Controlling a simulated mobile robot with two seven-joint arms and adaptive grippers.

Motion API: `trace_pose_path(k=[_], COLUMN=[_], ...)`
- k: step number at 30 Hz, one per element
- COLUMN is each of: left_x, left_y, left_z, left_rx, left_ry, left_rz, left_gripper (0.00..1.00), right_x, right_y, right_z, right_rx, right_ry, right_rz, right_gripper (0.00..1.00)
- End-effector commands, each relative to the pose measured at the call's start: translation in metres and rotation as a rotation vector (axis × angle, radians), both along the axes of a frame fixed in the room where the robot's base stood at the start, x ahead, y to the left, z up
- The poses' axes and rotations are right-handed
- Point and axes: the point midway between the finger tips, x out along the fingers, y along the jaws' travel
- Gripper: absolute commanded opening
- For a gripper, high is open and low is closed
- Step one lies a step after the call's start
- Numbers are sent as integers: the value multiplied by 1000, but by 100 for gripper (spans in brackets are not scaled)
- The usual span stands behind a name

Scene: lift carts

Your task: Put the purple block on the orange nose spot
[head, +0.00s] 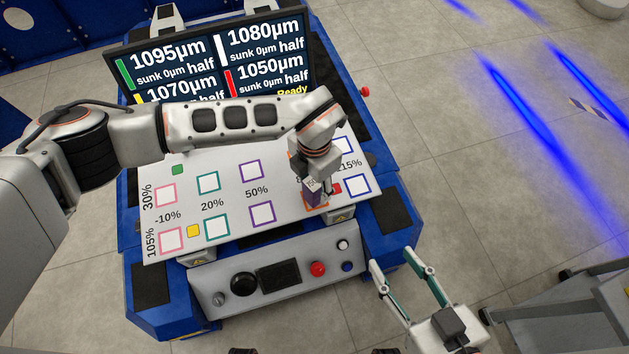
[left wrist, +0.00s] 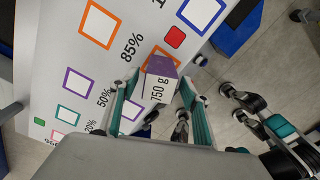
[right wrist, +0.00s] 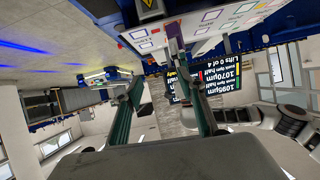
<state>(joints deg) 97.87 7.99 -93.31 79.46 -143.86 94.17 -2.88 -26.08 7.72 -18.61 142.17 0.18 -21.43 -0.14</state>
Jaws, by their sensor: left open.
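The purple block (left wrist: 158,82), marked 750 g on its pale face, is between the fingers of my left gripper (left wrist: 160,88) in the left wrist view. The fingers are open, one on each side of it. An orange-outlined spot (left wrist: 163,54) shows partly beside and beneath the block, in the row nearest the front panel. The block seems to stand on it, but the exact contact is hard to see. In the head view my left gripper (head: 314,186) partly hides the block (head: 313,197). My right gripper (head: 404,263) is open and empty, off the cart's front right.
The white board (head: 230,202) has several coloured outlines and small green (head: 177,169), yellow (head: 193,231) and red (head: 337,188) squares. A screen (head: 220,60) stands behind, partly hidden by my left arm. The front panel (head: 275,283) has buttons. A grey cart (head: 560,310) is at right.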

Motion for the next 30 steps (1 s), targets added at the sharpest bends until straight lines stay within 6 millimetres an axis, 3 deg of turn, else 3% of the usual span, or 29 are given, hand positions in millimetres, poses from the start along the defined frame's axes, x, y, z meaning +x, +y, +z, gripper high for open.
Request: trace_pose_path(k=[8, 18, 30], left_x=[5, 3, 0], left_y=[0, 0, 0], left_z=[50, 110, 121], left_rx=[-1, 1, 0], left_ry=[-16, -10, 1], left_rz=[-1, -1, -1], left_gripper=[47, 47, 47], right_x=[9, -7, -16], right_y=[-5, -24, -32], right_z=[16, -11, -24], right_rx=[-31, -125, -151], right_ry=[-34, 25, 52], right_rz=[3, 22, 26], right_gripper=[40, 40, 40])
